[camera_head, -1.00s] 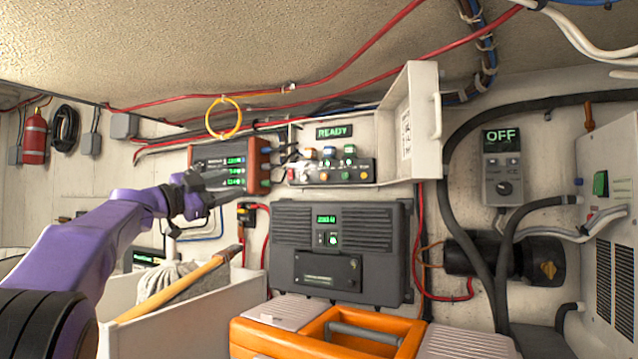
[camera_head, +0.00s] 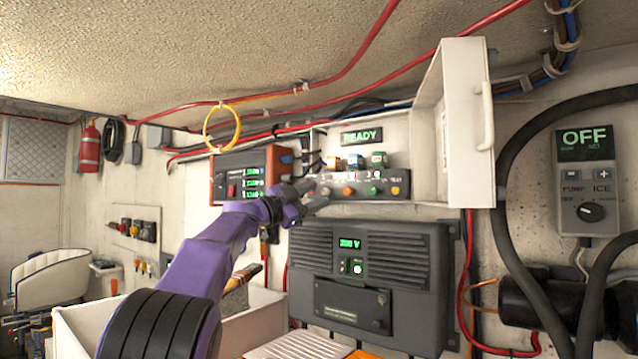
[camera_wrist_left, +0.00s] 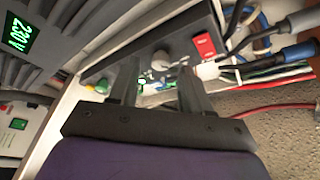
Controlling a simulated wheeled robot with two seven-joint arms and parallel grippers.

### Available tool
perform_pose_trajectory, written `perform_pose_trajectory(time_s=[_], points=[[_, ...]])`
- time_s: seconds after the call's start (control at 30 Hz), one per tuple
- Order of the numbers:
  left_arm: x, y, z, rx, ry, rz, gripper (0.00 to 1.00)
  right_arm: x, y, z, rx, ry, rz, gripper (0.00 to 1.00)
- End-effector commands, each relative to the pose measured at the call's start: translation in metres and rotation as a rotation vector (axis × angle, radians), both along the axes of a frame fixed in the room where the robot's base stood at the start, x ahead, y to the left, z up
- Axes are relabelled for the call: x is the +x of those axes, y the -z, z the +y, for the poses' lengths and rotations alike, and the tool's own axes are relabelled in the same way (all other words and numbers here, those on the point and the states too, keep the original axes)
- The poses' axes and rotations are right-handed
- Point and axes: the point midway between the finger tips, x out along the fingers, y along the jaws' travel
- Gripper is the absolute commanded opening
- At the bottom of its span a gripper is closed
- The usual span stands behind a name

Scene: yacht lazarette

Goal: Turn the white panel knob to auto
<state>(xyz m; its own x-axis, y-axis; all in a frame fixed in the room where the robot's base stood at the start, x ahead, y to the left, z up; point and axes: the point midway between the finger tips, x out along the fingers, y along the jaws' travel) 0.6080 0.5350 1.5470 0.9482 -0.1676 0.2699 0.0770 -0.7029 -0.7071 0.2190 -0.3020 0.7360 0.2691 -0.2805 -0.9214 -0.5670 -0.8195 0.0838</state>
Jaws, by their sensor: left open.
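My left gripper (camera_head: 314,194) is open and in front of the left part of the dark switch panel (camera_head: 352,190) inside the open white box. The knob's markings are too blurred to read. In the head view the gripper covers that part of the panel. A small display (camera_head: 362,136) above it reads READY. My right gripper is not in view.
A red rocker switch (camera_wrist_left: 203,45) and cables lie beside the knob. The box's white door (camera_head: 464,130) stands open on the right. A yellow ring (camera_head: 221,128) hangs at upper left. A dark inverter unit (camera_head: 372,280) is below. An OFF display (camera_head: 585,137) is at right.

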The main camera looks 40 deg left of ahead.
Motion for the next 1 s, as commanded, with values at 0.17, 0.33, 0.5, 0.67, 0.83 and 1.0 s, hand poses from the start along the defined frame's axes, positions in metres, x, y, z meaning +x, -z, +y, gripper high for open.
perform_pose_trajectory(time_s=[0.17,0.33,0.5,0.67,0.83,1.0], points=[[0.017,-0.007,-0.003,0.0,0.0,0.0,0.48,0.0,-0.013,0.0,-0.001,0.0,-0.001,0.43],[0.019,-0.005,-0.003,0.0,-0.001,0.0,0.48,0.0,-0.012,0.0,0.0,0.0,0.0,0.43],[0.019,-0.005,-0.003,0.0,-0.001,-0.001,0.22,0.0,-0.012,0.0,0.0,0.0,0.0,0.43],[0.019,-0.005,-0.003,0.0,-0.001,-0.001,0.0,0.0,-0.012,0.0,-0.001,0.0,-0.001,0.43],[0.018,-0.006,-0.003,0.012,-0.001,0.002,0.0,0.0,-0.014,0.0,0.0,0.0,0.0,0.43],[0.018,-0.007,-0.002,0.065,-0.002,0.008,0.0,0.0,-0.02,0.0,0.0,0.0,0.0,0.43]])
